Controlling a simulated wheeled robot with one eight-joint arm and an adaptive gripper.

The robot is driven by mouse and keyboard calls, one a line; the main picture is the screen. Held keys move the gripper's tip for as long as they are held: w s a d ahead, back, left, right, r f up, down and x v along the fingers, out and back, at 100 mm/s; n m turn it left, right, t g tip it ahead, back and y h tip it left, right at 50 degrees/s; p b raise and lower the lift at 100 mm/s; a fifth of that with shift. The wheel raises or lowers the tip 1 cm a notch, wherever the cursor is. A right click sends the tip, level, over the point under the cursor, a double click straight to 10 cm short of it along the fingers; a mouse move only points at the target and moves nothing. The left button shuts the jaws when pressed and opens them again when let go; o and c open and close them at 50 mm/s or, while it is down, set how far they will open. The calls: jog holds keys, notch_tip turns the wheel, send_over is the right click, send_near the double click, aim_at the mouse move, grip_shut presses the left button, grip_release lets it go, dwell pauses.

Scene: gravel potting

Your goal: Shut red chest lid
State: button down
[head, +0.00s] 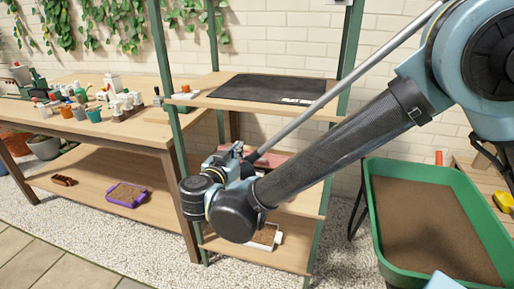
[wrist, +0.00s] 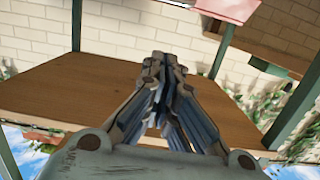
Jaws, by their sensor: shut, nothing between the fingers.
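The red chest (head: 283,157) is on the middle shelf of the rack in the head view, largely hidden behind my arm. Only a strip of its red surface shows, so I cannot tell how far its lid stands open. A pinkish-red panel (wrist: 228,8), likely part of the chest, shows at the top edge of the wrist view. My gripper (wrist: 163,62) is shut and empty in the wrist view, apart from that panel. In the head view my wrist is in front of the rack, and the fingertips are hard to make out.
A black mat (head: 270,88) lies on the rack's top shelf. A white tray (head: 266,236) is on a lower shelf. A potting table (head: 75,165) with several bottles and pots stands at left. Green rack posts flank the shelves.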

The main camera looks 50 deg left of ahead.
send_over(247, 152)
jog(key=s+d, duration=0.2)
jog(key=d, duration=0.2)
jog(key=shift+w+a+f, duration=0.1)
jog(key=shift+a+f, duration=0.15)
jog(key=shift+f, duration=0.35)
jog(key=shift+s+d+f, duration=0.1)
jog(key=shift+s+f, duration=0.05)
jog(key=shift+f, duration=0.35)
jog(key=shift+s+f, duration=0.15)
jog(key=shift+f, duration=0.3)
jog(key=shift+s+d+f, duration=0.15)
jog(key=shift+s+f, duration=0.05)
jog(key=shift+f, duration=0.25)
jog(key=shift+s+d+f, duration=0.15)
jog(key=shift+f, duration=0.3)
jog(key=shift+d+f, duration=0.1)
